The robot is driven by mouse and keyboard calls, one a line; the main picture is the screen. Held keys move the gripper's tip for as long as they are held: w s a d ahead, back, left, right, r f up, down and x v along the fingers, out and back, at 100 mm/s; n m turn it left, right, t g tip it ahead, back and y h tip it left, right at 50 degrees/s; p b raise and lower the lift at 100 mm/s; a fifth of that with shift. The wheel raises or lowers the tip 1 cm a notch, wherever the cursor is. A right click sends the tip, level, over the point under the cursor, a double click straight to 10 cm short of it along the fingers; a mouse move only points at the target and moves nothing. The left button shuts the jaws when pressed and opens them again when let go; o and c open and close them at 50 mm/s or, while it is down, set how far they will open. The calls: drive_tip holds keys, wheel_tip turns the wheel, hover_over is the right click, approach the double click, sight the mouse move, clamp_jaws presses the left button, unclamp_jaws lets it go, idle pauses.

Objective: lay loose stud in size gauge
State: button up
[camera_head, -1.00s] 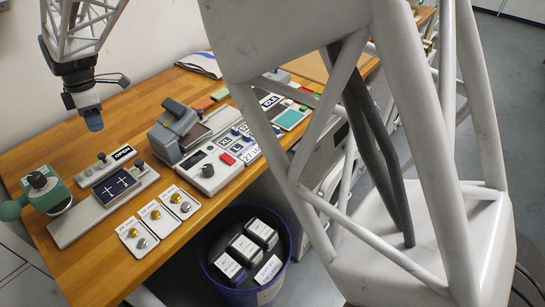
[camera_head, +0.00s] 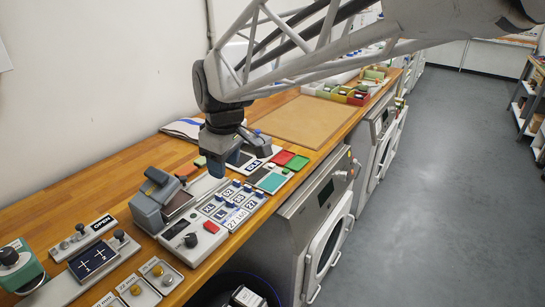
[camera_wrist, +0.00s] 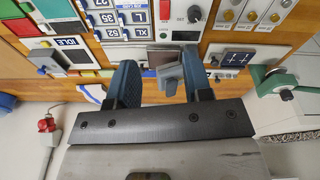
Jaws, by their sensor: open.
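My gripper (camera_head: 232,165) is above the bench, right of the grey press, over the label tiles. In the wrist view my gripper (camera_wrist: 160,85) has its two blue fingers apart, with nothing held; the press handle shows beyond the gap. White cards with gold and silver studs (camera_head: 143,285) lie at the front left of the bench, cut by the lower edge; they also show in the wrist view (camera_wrist: 255,12). A dark panel with white crosses (camera_head: 93,258) is set in a grey base behind them. I cannot single out a loose stud or tell which piece is the size gauge.
The grey press (camera_head: 160,200) and a white box with a red button (camera_head: 195,236) stand between my gripper and the cards. A green device (camera_head: 18,268) is at far left. A brown board (camera_head: 305,120) lies flat at right. The back left bench is clear.

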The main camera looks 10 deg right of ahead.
drive_tip(key=s+d+f+m, duration=0.2)
drive_tip(key=s+d+m, duration=0.3)
drive_tip(key=s+d, duration=0.4)
drive_tip(key=s+d+f+m+t+h, duration=0.1)
drive_tip(key=s+d+f+m, duration=0.1)
drive_tip(key=s+d+m, duration=0.4)
drive_tip(key=s+d, duration=0.3)
drive_tip(key=s, duration=0.2)
drive_tip(key=shift+d+f, duration=0.2)
drive_tip(key=shift+f, duration=0.15)
